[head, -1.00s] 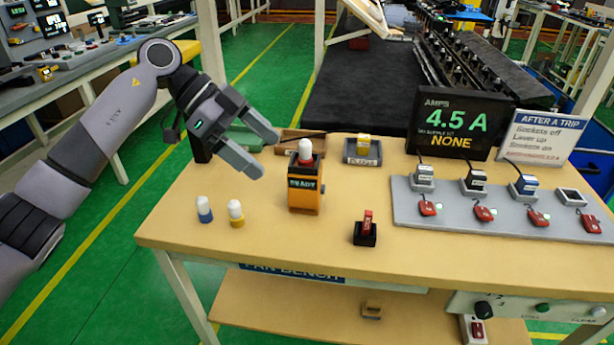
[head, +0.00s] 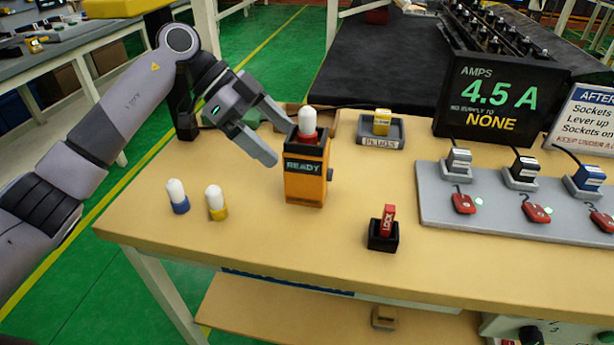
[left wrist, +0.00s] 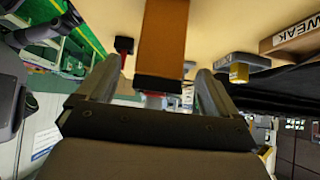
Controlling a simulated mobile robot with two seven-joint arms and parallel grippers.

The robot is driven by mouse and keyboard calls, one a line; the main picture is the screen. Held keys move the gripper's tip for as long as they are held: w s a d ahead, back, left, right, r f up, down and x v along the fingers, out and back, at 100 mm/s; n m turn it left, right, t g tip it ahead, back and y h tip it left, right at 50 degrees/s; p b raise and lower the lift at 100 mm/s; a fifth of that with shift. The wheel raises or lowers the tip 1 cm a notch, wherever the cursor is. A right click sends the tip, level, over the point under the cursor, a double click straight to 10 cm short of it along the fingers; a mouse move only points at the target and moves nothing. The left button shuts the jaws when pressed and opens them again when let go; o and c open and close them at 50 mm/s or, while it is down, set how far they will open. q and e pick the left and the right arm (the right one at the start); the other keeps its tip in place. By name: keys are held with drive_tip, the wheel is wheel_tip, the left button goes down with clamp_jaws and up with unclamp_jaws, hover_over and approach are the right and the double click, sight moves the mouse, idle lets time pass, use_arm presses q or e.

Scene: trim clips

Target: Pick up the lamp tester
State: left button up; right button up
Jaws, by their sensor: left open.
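The lamp tester (head: 305,183) is an orange box with a black top, a "READY" display and a white-topped red lamp (head: 308,122) in it. It stands upright on the wooden bench. My left gripper (head: 282,142) is open at the tester's left side, its fingers pointing toward it. In the left wrist view the orange tester body (left wrist: 165,40) shows between and beyond the two open fingers (left wrist: 152,88). I cannot tell whether a finger touches it. My right gripper is not in view.
Blue-based (head: 177,196) and yellow-based (head: 216,203) lamps stand left of the tester. A red LOCK piece in a black holder (head: 383,236) is at front right. Behind are a plug tray (head: 398,130) and an amps display (head: 494,100). A grey socket panel (head: 440,205) lies right.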

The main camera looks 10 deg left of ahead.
sight(300, 157)
use_arm(q)
drive_tip(key=x, duration=0.5)
drive_tip(key=shift+d+f, duration=0.15)
drive_tip(key=shift+d, duration=0.3)
drive_tip(key=shift+d+f, duration=0.2)
drive_tip(key=shift+f, duration=0.1)
drive_tip(key=shift+c, duration=0.3)
drive_tip(key=shift+r, duration=0.1)
drive_tip(key=c, duration=1.2)
drive_tip(key=shift+r, duration=0.1)
